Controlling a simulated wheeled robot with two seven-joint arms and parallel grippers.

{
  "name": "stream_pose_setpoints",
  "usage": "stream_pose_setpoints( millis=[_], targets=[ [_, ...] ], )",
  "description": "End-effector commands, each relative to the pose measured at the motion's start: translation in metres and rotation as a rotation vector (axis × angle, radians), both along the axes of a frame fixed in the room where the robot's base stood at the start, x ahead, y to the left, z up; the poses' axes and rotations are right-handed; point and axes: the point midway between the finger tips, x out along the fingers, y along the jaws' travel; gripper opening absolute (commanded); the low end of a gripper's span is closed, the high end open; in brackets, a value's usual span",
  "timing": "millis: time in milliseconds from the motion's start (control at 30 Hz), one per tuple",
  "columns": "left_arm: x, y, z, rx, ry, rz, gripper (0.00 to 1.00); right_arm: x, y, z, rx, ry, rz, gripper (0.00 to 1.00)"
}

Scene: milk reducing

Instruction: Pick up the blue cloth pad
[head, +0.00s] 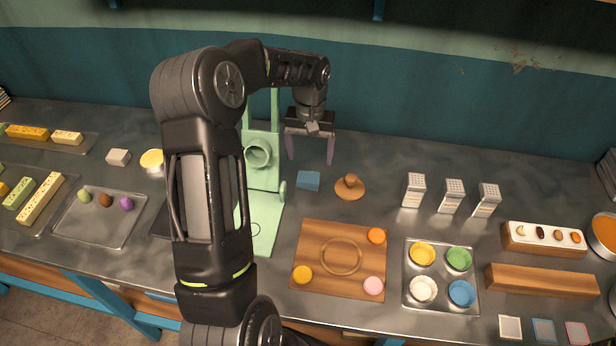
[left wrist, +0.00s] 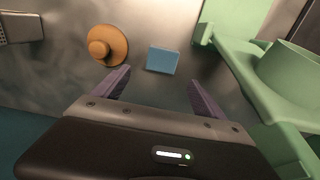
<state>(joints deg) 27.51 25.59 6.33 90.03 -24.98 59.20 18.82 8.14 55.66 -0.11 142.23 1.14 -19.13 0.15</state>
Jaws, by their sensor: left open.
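The blue cloth pad (head: 308,181) is a small blue block lying on the grey metal counter, between the pale green machine and a round brown knobbed object. In the left wrist view the pad (left wrist: 162,60) lies flat beyond the fingertips and roughly between their lines. My left gripper (head: 311,162) is open and empty above the counter, just behind the pad. Its two purple fingers also show in the left wrist view (left wrist: 160,78), apart from the pad. My right gripper is not in view.
The pale green machine (head: 262,160) stands close beside the pad. The brown knobbed object (head: 350,187) is close on its other side. A wooden board (head: 318,229) lies in front. Three small graters (head: 451,196) stand to the right. The counter behind the pad is bare.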

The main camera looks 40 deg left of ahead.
Motion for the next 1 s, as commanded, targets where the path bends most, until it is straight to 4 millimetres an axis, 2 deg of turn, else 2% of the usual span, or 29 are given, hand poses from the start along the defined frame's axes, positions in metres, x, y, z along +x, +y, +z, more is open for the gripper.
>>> stream_pose_setpoints(
  millis=[167, 400, 767, 1000],
  targets=[
    [0.000, 0.000, -0.004, 0.000, 0.001, 0.000, 0.82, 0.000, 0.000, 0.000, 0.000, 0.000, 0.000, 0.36],
    [0.000, 0.000, -0.025, -0.001, 0.002, -0.001, 0.82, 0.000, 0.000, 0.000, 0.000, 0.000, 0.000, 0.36],
    [0.000, 0.001, -0.031, 0.000, 0.001, 0.000, 0.82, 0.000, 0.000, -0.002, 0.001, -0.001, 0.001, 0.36],
    [-0.001, 0.003, -0.066, -0.001, 0.002, 0.001, 0.82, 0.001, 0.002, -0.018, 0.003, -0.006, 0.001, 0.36]
  ],
)
